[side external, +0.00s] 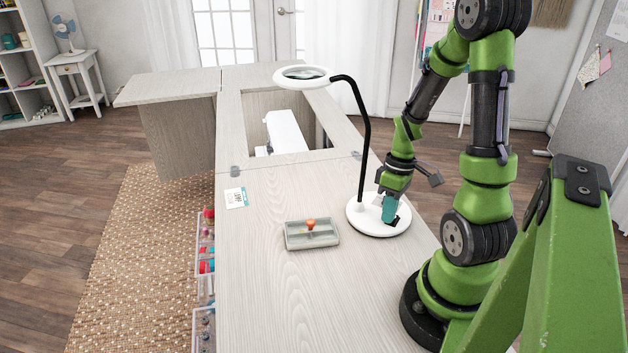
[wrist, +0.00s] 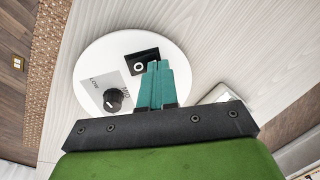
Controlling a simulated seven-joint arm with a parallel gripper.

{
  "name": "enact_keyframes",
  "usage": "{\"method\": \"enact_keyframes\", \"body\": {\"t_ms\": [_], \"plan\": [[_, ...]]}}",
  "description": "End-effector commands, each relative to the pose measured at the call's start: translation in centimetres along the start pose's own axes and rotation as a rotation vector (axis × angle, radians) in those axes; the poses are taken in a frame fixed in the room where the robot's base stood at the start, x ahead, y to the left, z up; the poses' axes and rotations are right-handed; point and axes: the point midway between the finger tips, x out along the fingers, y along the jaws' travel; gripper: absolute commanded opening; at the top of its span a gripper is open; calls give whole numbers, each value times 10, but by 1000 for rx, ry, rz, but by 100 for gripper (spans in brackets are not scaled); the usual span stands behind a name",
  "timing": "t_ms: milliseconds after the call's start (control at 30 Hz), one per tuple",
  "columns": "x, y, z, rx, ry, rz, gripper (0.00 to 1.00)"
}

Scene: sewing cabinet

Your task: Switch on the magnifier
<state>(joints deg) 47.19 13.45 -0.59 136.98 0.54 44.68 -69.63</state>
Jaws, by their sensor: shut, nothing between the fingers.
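The magnifier lamp stands on the cabinet top, with a round white base (side external: 363,222), a black bent neck (side external: 366,135) and a white ring head (side external: 303,76). In the wrist view its base (wrist: 98,55) carries a black switch (wrist: 138,65) with a white circle mark, and a black knob (wrist: 113,98) on a grey plate lettered "LOW". My gripper (side external: 389,216) is over the base, pointing down, its teal fingers shut and empty. In the wrist view the fingertips (wrist: 158,66) are right beside the switch, overlapping its edge. I cannot tell whether they touch it.
A grey tray (side external: 296,240) with an orange-topped item (side external: 311,224) sits left of the base. A small printed card (side external: 236,197) lies farther left. Behind is an opening with a white machine (side external: 285,131). The front cabinet top is clear. Drawers (side external: 205,265) with spools hang at the left edge.

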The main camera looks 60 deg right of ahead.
Motion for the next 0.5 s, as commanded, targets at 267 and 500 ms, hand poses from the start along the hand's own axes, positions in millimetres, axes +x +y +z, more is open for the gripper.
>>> {"method": "enact_keyframes", "body": {"t_ms": [267, 500], "plan": [[-5, 12, 0, 1, 0, 1, 0], [-6, 14, 0, 1, 0, 0, 0]]}}
